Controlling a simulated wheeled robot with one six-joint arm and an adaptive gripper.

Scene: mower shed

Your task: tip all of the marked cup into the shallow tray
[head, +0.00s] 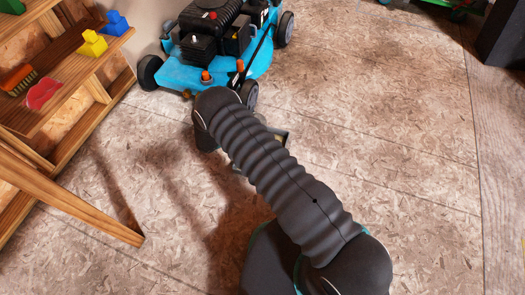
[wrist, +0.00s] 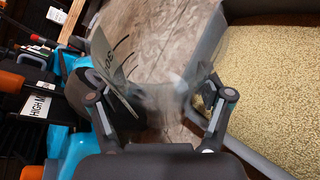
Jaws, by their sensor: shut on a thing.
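My gripper (wrist: 160,106) is closed around a clear measuring cup in the wrist view. A grey-walled container (wrist: 252,157) at the right of the wrist view holds beige grains (wrist: 275,80). I cannot tell whether it is the shallow tray. In the head view my arm covers most of the gripper, and neither cup nor tray can be made out.
A blue mower (head: 215,65) stands at the top of the head view, close beyond my arm. Wooden shelving (head: 75,85) with a yellow block (head: 92,44), a blue block (head: 117,22) and an orange brush (head: 17,79) is at left. The floor (head: 390,120) at right is clear.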

